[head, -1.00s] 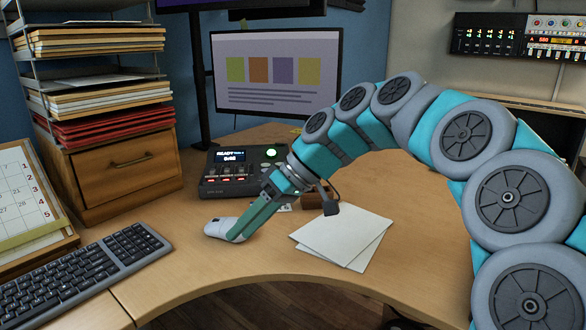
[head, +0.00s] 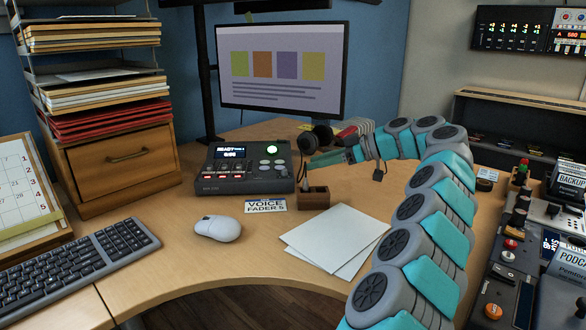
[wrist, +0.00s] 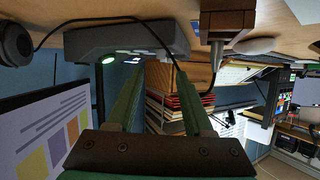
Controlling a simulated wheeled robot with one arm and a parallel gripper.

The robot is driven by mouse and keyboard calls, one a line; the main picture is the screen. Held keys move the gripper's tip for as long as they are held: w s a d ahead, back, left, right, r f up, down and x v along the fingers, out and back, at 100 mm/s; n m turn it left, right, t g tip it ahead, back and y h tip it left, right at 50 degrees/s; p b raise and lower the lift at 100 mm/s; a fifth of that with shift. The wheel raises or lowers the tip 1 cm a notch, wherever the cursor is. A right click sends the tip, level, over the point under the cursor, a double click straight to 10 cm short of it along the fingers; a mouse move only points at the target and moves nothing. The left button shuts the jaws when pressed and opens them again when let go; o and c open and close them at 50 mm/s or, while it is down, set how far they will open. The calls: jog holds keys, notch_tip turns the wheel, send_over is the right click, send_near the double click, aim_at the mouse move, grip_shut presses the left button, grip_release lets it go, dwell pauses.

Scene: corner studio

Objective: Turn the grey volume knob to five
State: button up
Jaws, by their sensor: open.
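I cannot pick out the grey volume knob for certain. The dark recorder (head: 243,168) on the desk has a lit screen, a green light and several small round controls. A mixing console (head: 535,235) at the right edge carries several small knobs, some too small to tell apart. My gripper (head: 312,164) is above the desk, right of the recorder and apart from it. Its green fingers point left in the head view. In the wrist view my gripper (wrist: 157,72) is open and empty, with the recorder (wrist: 125,38) upside down beyond its fingers.
A small wooden block (head: 314,197) stands below my gripper, by a "VOICE FADER 5" card (head: 265,204). Headphones (head: 318,138) lie behind. White papers (head: 335,238), a mouse (head: 216,228) and a keyboard (head: 75,265) are in front. A monitor (head: 282,70) stands behind.

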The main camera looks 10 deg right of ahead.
aim_at(293, 176)
jog(key=p+x, duration=0.1)
jog(key=x, duration=0.6)
jog(key=shift+a+f, duration=0.15)
jog(key=shift+a, duration=0.1)
grip_shut()
dwell(0.3)
